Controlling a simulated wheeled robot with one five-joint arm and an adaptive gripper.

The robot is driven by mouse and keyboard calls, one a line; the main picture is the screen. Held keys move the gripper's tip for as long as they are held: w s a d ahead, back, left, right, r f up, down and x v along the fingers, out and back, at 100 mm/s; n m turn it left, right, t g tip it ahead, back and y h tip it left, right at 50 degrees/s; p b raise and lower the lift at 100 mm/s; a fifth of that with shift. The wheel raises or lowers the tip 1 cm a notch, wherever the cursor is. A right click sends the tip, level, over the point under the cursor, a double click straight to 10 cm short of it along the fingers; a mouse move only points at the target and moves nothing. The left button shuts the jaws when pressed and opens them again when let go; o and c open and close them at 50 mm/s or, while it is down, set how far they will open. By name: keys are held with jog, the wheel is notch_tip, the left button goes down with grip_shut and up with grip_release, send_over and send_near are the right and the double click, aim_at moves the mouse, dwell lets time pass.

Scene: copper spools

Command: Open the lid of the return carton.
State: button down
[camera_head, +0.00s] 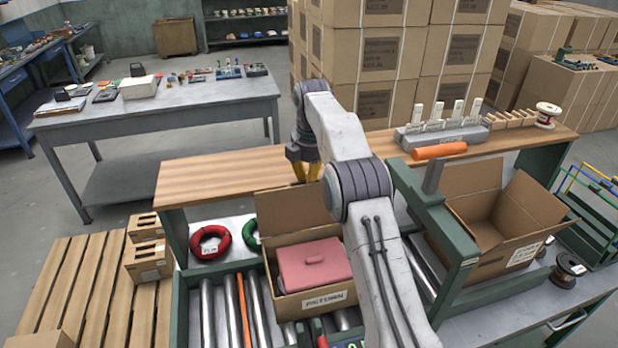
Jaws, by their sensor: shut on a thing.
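A brown carton (345,284) with a printed label on its front stands on the roller bench left of my arm. Its back lid flap (287,215) stands up, leaning back toward the wooden shelf. A pink block with a small raised grip (312,262) sits in the carton's mouth. My gripper (306,177), with yellow fingers, is at the top edge of the raised flap and shut on it. My arm hides the carton's right side and part of the flap.
A second open carton (497,235) stands right, behind a green frame (433,225). The wooden shelf (225,175) runs behind, with an orange roll (439,151) and a spool (547,115). Red (210,242) and green rings lie left. The shelf's left part is clear.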

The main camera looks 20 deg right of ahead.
jog(key=shift+s+f, duration=0.1)
jog(key=shift+f, duration=0.4)
jog(key=c, duration=1.4)
grip_release()
jog(key=shift+o, duration=0.2)
jog(key=shift+s, duration=0.15)
